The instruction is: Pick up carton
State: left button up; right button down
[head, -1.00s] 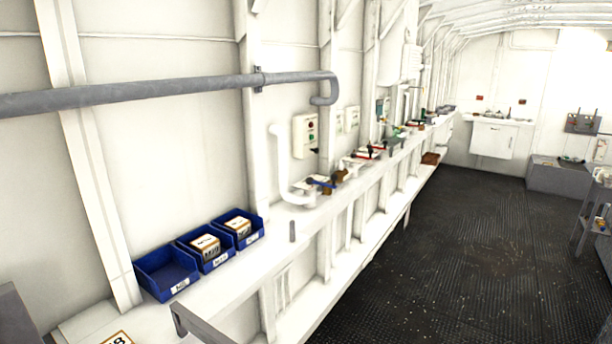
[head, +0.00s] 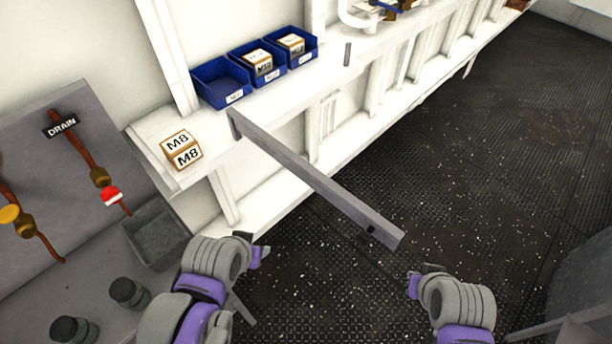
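A white and tan carton (head: 183,149) marked M8 stands on the white shelf (head: 205,122), left of the blue bins. Two similar cartons sit in bins: one marked M10 (head: 259,62) in the middle bin and another (head: 291,44) in the right bin. My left gripper (head: 258,252) is low in the view, below and right of the M8 carton and well apart from it. My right gripper (head: 420,276) is at the lower right, over the dark floor, far from the cartons. The fingers of both are small and partly hidden, so their opening is unclear.
The left blue bin (head: 219,98) is empty. A grey bar (head: 320,183) juts from the shelf over the floor. A grey panel with a DRAIN label (head: 61,126), pipes and valves, and a grey open box (head: 157,236) stand at left.

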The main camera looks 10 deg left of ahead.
aim_at(181, 149)
jog(key=k+u, duration=0.15)
jog(key=u, duration=0.25)
jog(key=k+u, duration=0.1)
jog(key=u, duration=0.35)
jog(key=i+u, duration=0.2)
jog(key=u, duration=0.3)
